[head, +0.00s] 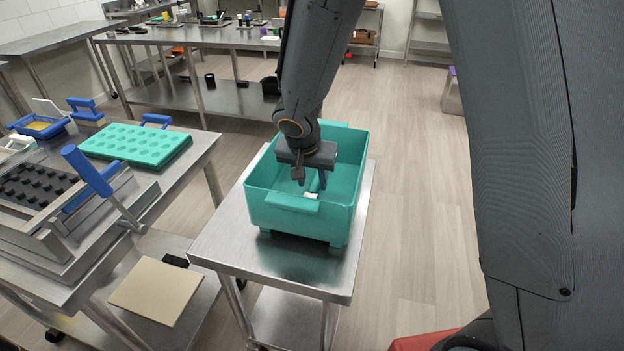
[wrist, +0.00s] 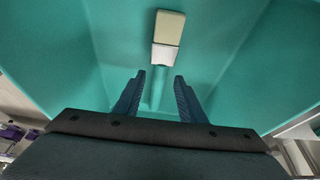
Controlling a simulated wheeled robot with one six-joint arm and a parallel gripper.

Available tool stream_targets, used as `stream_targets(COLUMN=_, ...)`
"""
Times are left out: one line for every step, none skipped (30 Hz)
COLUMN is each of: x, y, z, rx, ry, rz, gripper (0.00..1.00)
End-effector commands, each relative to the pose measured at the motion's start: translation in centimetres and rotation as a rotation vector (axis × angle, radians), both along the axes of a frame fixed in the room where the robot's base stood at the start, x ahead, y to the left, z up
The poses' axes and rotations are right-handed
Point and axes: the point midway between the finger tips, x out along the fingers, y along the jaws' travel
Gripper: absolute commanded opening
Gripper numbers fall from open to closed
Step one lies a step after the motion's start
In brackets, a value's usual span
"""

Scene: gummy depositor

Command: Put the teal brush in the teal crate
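The teal crate (head: 345,190) stands on a small steel table. Its teal inner walls fill most of the wrist view (wrist: 60,45). My gripper (head: 311,181) points down inside the crate. In the wrist view its two dark blue fingers (wrist: 160,76) are spread apart. The brush lies inside the crate, with a cream and white head (wrist: 166,38) and a teal handle (wrist: 157,90). The handle runs between my fingers, with a gap on each side. In the head view only a small white part of the brush (head: 310,196) shows; my gripper and the crate hide the rest.
The small steel table (head: 225,235) has bare room in front of the crate. To the left, a steel bench holds a teal mould tray (head: 135,145) and a blue-handled depositor (head: 88,170). A cream board (head: 157,290) lies on its lower shelf.

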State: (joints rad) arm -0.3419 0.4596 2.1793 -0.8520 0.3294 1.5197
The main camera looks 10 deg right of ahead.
Motion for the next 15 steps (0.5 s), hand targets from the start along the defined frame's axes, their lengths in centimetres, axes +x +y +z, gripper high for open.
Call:
stream_targets(x=0.0, y=0.0, z=0.2, rx=0.0, ry=0.0, rz=0.0, gripper=0.37)
stream_targets(x=0.0, y=0.0, z=0.4, rx=0.0, ry=0.0, rz=0.0, gripper=0.37)
stream_targets(x=-0.1, y=0.0, z=0.5, rx=0.0, ry=0.0, rz=0.0, gripper=0.37)
stream_targets(x=-0.1, y=0.0, z=0.7, rx=0.0, ry=0.001, rz=0.0, gripper=0.37)
stream_targets(x=-0.1, y=0.0, z=0.9, rx=0.0, ry=0.001, rz=0.0, gripper=0.37)
stream_targets(x=-0.1, y=0.0, z=1.1, rx=0.0, ry=0.001, rz=0.0, gripper=0.37)
stream_targets(x=-0.1, y=0.0, z=1.3, rx=-0.001, ry=0.0, rz=0.0, gripper=0.37)
stream_targets(x=-0.1, y=0.0, z=1.5, rx=0.0, ry=0.0, rz=0.0, gripper=0.37)
stream_targets(x=-0.2, y=0.1, z=2.1, rx=0.001, ry=-0.005, rz=0.0, gripper=0.37)
stream_targets(x=-0.3, y=0.2, z=2.6, rx=0.002, ry=-0.005, rz=-0.001, gripper=0.37)
stream_targets(x=-0.5, y=0.3, z=3.0, rx=0.002, ry=-0.005, rz=0.001, gripper=0.37)
stream_targets(x=-0.8, y=0.4, z=3.6, rx=0.003, ry=-0.004, rz=0.001, gripper=0.37)
stream_targets(x=-0.9, y=0.5, z=4.0, rx=0.002, ry=-0.004, rz=0.0, gripper=0.37)
stream_targets(x=-1.1, y=0.6, z=4.5, rx=0.001, ry=-0.005, rz=0.001, gripper=0.37)
stream_targets(x=-1.3, y=0.7, z=5.2, rx=0.003, ry=-0.005, rz=0.0, gripper=0.37)
